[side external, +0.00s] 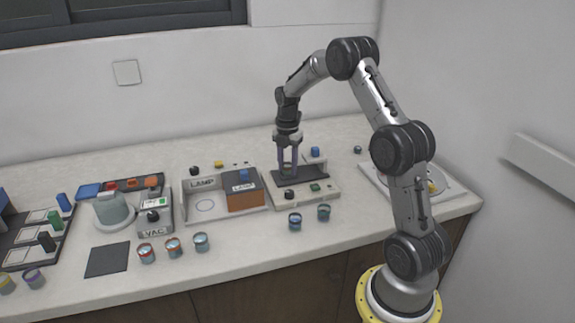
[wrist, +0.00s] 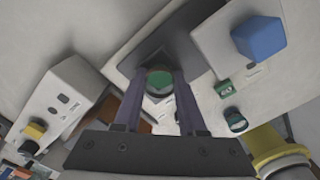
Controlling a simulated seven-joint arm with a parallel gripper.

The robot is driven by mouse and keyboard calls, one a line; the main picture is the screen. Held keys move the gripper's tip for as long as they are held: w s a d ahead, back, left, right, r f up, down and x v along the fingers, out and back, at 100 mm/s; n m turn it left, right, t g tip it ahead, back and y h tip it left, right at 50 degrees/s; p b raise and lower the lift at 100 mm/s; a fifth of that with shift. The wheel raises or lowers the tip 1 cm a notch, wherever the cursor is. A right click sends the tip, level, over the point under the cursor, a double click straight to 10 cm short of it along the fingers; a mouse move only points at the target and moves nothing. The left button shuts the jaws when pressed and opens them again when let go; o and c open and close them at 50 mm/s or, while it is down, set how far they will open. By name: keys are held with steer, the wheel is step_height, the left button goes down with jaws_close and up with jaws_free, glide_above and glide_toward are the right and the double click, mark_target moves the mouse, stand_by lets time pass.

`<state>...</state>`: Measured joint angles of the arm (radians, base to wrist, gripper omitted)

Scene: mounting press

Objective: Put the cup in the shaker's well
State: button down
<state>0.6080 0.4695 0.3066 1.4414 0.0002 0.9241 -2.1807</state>
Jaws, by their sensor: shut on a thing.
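My gripper (side external: 287,171) points down over the shaker (side external: 318,196), a pale machine with a dark plate (side external: 313,176) on top. In the wrist view the gripper (wrist: 160,90) is shut on a small cup (wrist: 159,80) with green contents, held between the two purple-grey fingers. The cup is in front of the shaker's dark plate (wrist: 178,38) there. The fingers and cup hide the well, so I cannot tell whether the cup touches the plate or sits in the well.
The lamp box (side external: 204,206) stands just left of the shaker. The shaker has a blue knob (side external: 315,152) at its back right. Two cups (side external: 295,221) (side external: 323,211) stand in front of it. More cups (side external: 173,247) stand near the VAC unit (side external: 154,222). A round-plated machine (side external: 446,189) is at the right.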

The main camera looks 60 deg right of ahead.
steer(key=shift+c, duration=2.4)
jaws_free()
steer(key=shift+r, duration=0.15)
step_height(320, 180, up, 11)
steer(key=s+a+r+m, duration=0.2)
steer(key=a+r+m, duration=0.1)
steer(key=a+r, duration=0.35)
steer(key=s+a+r+m+t, duration=0.3)
steer(key=s+a+m, duration=0.25)
steer(key=a, duration=0.55)
steer(key=s+a+f+m+t, duration=0.1)
steer(key=s+a+m, duration=0.3)
steer(key=s, duration=0.4)
steer(key=s+a+f+m+t, duration=0.1)
steer(key=s+a+f+m, duration=0.2)
steer(key=s+a+m, duration=0.2)
steer(key=s+a, duration=0.1)
steer(key=s, duration=0.1)
steer(key=shift+s+t, duration=0.3)
steer(key=shift+s, duration=0.05)
steer(key=shift+m, duration=0.25)
